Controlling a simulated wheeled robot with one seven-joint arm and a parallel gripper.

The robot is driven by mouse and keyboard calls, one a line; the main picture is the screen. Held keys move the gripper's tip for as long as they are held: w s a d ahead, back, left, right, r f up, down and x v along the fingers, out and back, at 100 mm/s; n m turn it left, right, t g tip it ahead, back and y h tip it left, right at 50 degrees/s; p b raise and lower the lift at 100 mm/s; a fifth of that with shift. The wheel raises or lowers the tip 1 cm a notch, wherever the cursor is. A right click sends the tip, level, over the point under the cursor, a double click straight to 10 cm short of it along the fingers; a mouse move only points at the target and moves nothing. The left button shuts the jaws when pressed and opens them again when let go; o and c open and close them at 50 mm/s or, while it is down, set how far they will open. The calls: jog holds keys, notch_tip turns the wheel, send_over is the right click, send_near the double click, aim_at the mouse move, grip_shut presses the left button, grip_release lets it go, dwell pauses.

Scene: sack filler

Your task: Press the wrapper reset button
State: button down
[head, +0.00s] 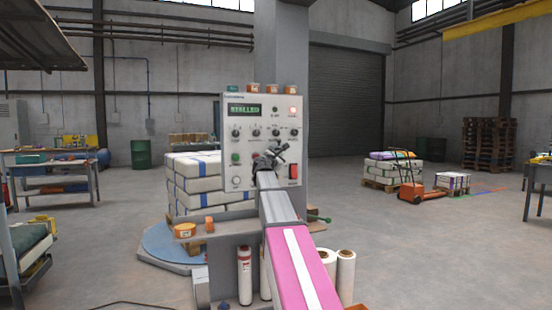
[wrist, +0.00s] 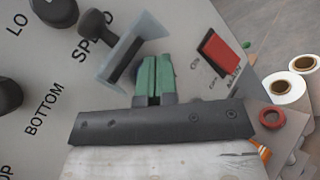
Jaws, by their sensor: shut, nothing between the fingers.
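The wrapper's grey control panel (head: 262,124) faces me, with a green display (head: 244,110) reading "STALLED". A green button (head: 236,158) and a pale round button (head: 237,182) are low on its left. A red rocker switch (head: 293,171) is low on its right and also shows in the wrist view (wrist: 220,52). I cannot read which control is the reset. My gripper (wrist: 154,78) is shut and empty, its green fingertips close to the panel, left of the red switch. A grey-blue plate (wrist: 134,50) stands by the tips; I cannot tell whether they touch.
Several black knobs (wrist: 95,22) stick out of the panel near the fingers. Orange and green boxes (head: 272,89) sit on top of the panel. A ledge with orange tape (head: 185,231) and film rolls (head: 345,268) are below. Stacked white sacks (head: 195,185) stand behind left.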

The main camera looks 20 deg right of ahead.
jog(key=shift+w, duration=0.15)
jog(key=shift+w, duration=0.3)
jog(key=shift+w, duration=0.45)
dwell(1.1)
dwell(0.3)
jog(key=shift+s, duration=0.9)
jog(key=s, duration=0.5)
jog(key=shift+d, duration=0.1)
dwell(0.7)
